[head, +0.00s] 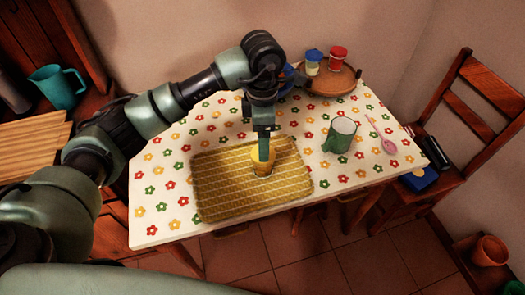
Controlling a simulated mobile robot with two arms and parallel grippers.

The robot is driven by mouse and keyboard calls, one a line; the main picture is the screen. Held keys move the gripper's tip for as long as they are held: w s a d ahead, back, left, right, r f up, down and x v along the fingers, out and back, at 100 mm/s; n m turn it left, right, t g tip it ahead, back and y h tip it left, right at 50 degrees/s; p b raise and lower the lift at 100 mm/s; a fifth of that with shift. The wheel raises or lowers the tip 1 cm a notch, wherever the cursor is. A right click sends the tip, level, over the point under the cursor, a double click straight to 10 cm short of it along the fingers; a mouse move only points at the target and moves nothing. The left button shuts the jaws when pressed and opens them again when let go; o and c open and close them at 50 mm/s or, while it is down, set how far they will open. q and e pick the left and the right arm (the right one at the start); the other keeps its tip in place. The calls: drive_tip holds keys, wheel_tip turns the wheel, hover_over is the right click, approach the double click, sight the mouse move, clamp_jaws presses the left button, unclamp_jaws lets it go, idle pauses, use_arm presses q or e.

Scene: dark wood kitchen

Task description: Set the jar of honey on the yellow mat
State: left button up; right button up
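The yellow woven mat (225,195) lies on the flower-patterned table, near its front left side. The small jar of honey (263,172), yellow and amber, appears upright over the right part of the mat; its base looks to be on or very close to the mat. My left gripper (264,158) points straight down at the jar, and a teal finger covers part of the jar's top. The far finger is hidden, so I cannot tell whether the gripper is closed on the jar. My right gripper is out of view.
A green mug (339,137) and a pink spoon (385,140) are on the table to the right. A round wooden tray (330,87) with red-lidded and blue-lidded jars stands at the back. A chair (480,110) is at the right. The mat's left half is clear.

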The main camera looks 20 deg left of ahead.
use_arm(q)
drive_tip(key=shift+r, duration=2.1)
